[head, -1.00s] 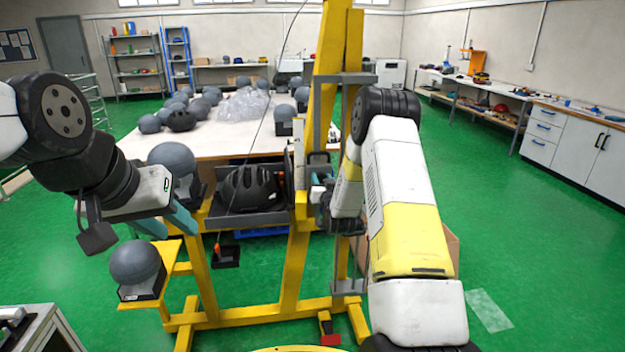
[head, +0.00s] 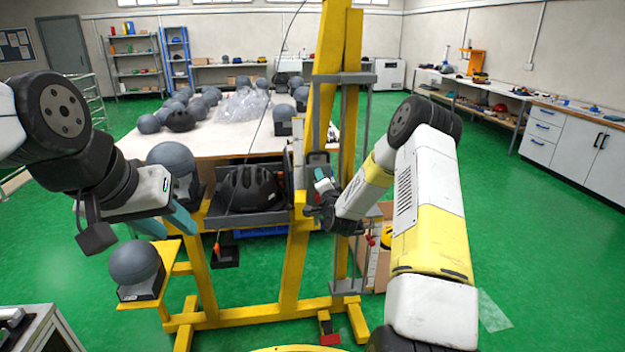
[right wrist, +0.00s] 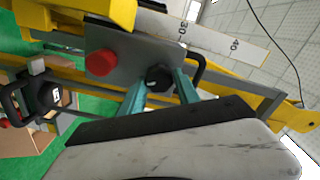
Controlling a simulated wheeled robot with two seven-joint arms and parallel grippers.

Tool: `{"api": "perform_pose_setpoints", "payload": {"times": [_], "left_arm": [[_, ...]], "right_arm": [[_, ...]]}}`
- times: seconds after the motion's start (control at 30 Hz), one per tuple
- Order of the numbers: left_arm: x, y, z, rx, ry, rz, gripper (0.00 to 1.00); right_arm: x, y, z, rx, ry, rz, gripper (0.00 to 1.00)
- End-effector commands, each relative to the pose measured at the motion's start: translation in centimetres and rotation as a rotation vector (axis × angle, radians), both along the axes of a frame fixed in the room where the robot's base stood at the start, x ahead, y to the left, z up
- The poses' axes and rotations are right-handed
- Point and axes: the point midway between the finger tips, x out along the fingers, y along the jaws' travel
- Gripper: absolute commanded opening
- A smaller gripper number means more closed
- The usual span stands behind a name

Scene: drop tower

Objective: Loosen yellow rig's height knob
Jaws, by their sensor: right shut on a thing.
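The yellow rig (head: 297,262) stands in front of me, with a grey carriage on its upright post. In the right wrist view, a grey plate (right wrist: 125,50) on the rig carries a red knob (right wrist: 100,62) and a black knob (right wrist: 158,78). My right gripper (right wrist: 160,86) has its teal fingers on either side of the black knob and is shut on it. In the head view my right gripper (head: 322,181) is at the carriage, and the knob is too small to make out. My left gripper (head: 168,224) is open and empty, left of the rig.
A black helmet (head: 248,188) sits in the rig's grey tray. A grey headform (head: 134,262) rests on a low yellow stand at left. A white table (head: 140,143) behind holds several headforms. A cardboard box (head: 377,268) is right of the rig. Green floor at right is clear.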

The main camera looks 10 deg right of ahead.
Motion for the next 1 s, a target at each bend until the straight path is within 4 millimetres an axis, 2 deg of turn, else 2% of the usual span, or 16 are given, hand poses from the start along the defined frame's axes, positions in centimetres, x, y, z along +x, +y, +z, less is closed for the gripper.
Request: {"api": "perform_pose_setpoints", "payload": {"times": [0.2, 0.5, 1.0], "left_arm": [[0.0, 0.0, 0.0, 0.0, 0.0, 0.0, 0.36], [0.0, 0.0, 0.0, 0.0, 0.0, 0.0, 0.36], [0.0, 0.0, 0.0, 0.0, 0.0, 0.0, 0.36]], "right_arm": [[-0.01, -0.14, -0.07, 0.195, -0.001, -0.002, 0.0], [-0.01, -0.12, -0.18, 0.396, -0.001, -0.001, 0.0], [0.01, -0.04, -0.14, 0.505, -0.002, 0.001, 0.0]]}}
